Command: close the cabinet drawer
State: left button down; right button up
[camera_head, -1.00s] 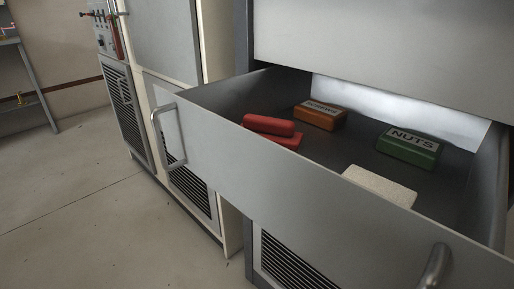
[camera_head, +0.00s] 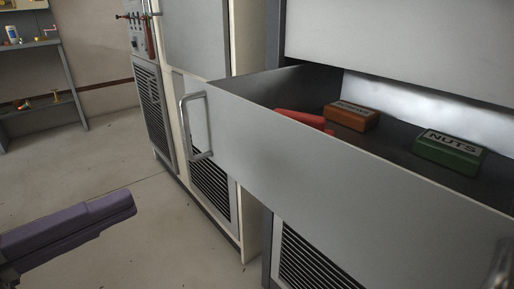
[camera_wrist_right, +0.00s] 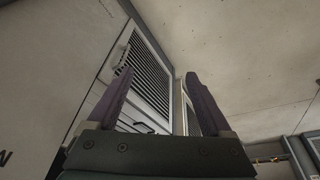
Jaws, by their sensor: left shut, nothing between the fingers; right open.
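The grey metal cabinet drawer (camera_head: 330,175) is pulled well out in the head view, with its broad front facing me. One handle (camera_head: 190,126) stands on the left end of its front; part of another (camera_head: 499,268) shows at the lower right edge. My left gripper (camera_head: 130,203), with purple fingers, is shut and empty. It is low at the left, over the floor in the picture and apart from the drawer. My right gripper (camera_wrist_right: 159,76) shows only in the right wrist view, open with nothing between its purple fingers.
Inside the drawer lie a red object (camera_head: 300,117), an orange-brown box (camera_head: 352,116) and a green NUTS box (camera_head: 448,152). Racks with vents (camera_head: 210,185) stand left of the drawer. A shelf stand (camera_head: 40,105) is at the far left. The floor (camera_head: 95,165) between is clear.

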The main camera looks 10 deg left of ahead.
pick_arm(q)
jog(key=m+h, duration=0.1)
send_near(257, 157)
jog(key=shift+g, duration=0.4)
jog(key=x, duration=0.7)
jog(key=shift+a+r, duration=0.1)
jog(key=shift+r, duration=0.2)
jog(key=shift+w, duration=0.1)
